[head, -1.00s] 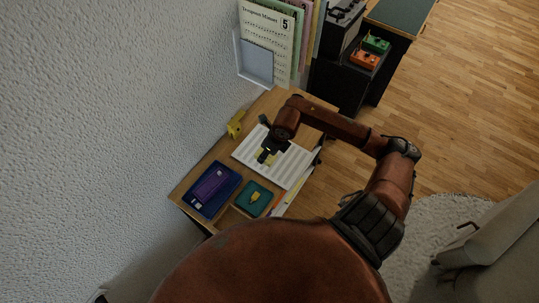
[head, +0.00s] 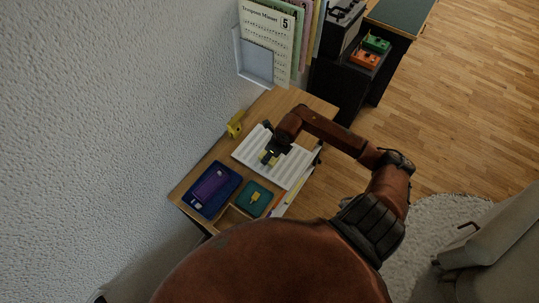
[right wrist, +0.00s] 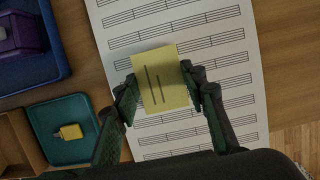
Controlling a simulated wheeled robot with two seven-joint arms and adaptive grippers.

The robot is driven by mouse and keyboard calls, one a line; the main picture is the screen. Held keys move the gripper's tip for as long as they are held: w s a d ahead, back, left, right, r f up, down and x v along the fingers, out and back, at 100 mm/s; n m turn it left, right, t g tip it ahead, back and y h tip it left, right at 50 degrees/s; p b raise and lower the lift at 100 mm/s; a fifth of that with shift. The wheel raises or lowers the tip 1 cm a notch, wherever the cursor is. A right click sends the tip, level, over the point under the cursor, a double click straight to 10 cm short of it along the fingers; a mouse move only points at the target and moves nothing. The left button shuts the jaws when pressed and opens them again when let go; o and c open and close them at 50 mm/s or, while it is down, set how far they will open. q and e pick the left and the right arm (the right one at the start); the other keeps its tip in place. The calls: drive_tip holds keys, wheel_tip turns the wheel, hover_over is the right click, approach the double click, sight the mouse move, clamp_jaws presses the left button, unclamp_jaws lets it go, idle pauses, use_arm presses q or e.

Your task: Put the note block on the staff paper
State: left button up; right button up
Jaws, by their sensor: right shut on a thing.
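The note block (right wrist: 160,80) is a flat yellow square with dark lines on its face. My right gripper (right wrist: 162,86) is shut on it, one finger at each side. I cannot tell whether the block touches the paper. My left gripper is in neither view.
A blue tray (head: 197,206) with a purple thing and a teal tray (head: 246,206) with a small yellow thing stand left of and below the paper. A yellow object (head: 235,127) stands by the wall. A score holder (head: 255,65) is at the back.

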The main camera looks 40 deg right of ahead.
sight(276, 164)
drive_tip(key=o, duration=1.2)
drive_tip(key=a+v, duration=0.1)
drive_tip(key=v, duration=1.1)
drive_tip(key=shift+d+p, duration=0.45)
